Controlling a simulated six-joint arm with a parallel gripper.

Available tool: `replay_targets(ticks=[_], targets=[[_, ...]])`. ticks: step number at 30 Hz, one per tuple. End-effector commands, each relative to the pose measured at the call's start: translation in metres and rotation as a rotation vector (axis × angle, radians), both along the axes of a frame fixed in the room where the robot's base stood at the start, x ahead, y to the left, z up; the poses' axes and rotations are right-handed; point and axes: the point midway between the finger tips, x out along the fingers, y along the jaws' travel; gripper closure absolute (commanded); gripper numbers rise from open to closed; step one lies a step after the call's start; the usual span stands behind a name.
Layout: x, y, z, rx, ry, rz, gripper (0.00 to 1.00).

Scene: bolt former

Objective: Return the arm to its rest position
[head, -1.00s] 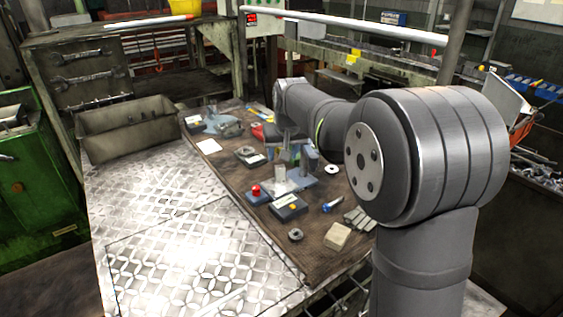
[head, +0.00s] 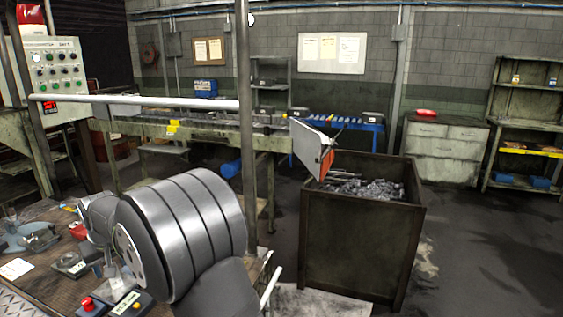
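My arm stands at the lower left of the head view, its big grey ribbed joint hiding much of the workbench (head: 30,289). The paler wrist end of the arm is behind this joint, over the bench. My gripper (head: 109,262) is low beside the joint, partly covered and too small to read; I cannot tell whether its fingers are open or shut, or whether they hold anything.
On the bench are a red button box (head: 88,305), a labelled dark box (head: 127,306) and a white card (head: 15,268). A large scrap bin (head: 350,240) stands right of the arm, with a tilted chute (head: 312,148) above it. The floor (head: 480,260) at right is clear.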

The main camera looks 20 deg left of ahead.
Motion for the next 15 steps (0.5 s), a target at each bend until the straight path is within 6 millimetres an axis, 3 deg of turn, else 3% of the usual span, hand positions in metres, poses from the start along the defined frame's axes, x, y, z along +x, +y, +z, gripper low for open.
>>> replay_targets(ticks=[7,15], targets=[[0.007,0.016,-0.047,-0.004,0.002,0.000,0.51],[0.007,0.016,-0.015,0.001,0.000,0.000,0.51]])
